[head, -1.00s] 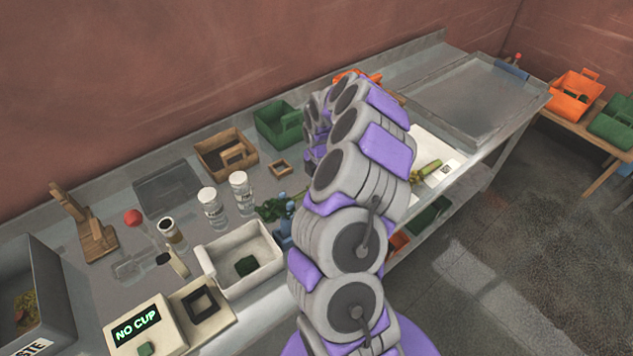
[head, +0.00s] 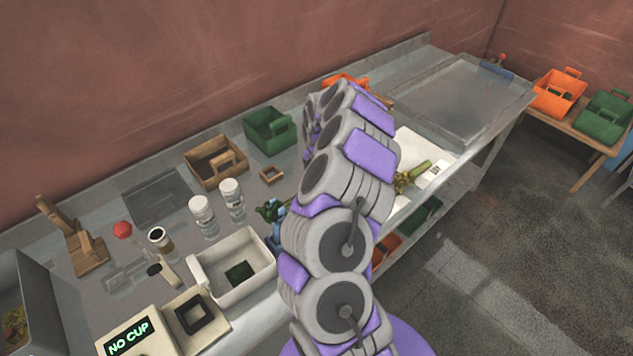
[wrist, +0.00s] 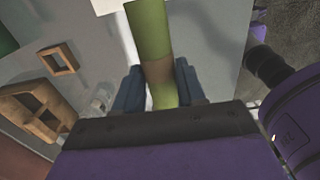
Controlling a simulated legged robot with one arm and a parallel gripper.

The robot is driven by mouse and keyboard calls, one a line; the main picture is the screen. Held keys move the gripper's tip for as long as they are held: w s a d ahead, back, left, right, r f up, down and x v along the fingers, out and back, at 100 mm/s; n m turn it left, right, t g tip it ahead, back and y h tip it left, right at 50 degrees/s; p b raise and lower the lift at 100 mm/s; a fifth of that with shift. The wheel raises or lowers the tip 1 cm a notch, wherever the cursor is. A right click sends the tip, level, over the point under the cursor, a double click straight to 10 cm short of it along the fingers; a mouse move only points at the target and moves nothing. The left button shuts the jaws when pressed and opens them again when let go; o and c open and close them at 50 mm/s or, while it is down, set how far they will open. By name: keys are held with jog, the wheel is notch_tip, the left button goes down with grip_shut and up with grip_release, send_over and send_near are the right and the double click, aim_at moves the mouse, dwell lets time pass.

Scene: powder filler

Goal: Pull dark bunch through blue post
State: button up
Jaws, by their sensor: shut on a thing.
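My gripper (wrist: 160,88) is shut on a light green stalk (wrist: 153,32), between its two blue-grey fingers in the wrist view. A brownish band shows on the stalk at the fingers. In the head view my arm hides the gripper. Dark green leaves (head: 267,211), which look like the dark bunch, show just left of my arm. A blue shape (head: 276,237), probably the blue post, stands against them and is partly hidden. I cannot tell how the bunch sits in it. A second, yellowish-green bunch (head: 420,171) lies right of my arm.
A white tray (head: 207,284) with a dark green patch is at the front left. Two lidded jars (head: 203,215), a wooden caddy (head: 213,180), a small wooden frame (head: 272,175) and a green bin (head: 262,145) stand behind. The metal table's front edge runs beneath my arm.

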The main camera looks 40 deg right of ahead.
jog(key=shift+s+d+b, duration=0.15)
jog(key=shift+d+b, duration=0.6)
jog(key=shift+d, duration=1.9)
jog(key=shift+a, duration=0.1)
jog(key=shift+r, duration=0.15)
jog(key=shift+d+r+p, duration=0.15)
jog(key=shift+d+r, duration=0.2)
jog(key=shift+r, duration=0.8)
jog(key=shift+d+r+p, duration=0.15)
jog(key=shift+d+r, duration=0.15)
jog(key=shift+r, duration=0.8)
jog(key=shift+d+r+p, duration=0.15)
jog(key=shift+d+r, duration=0.2)
jog(key=shift+r, duration=0.8)
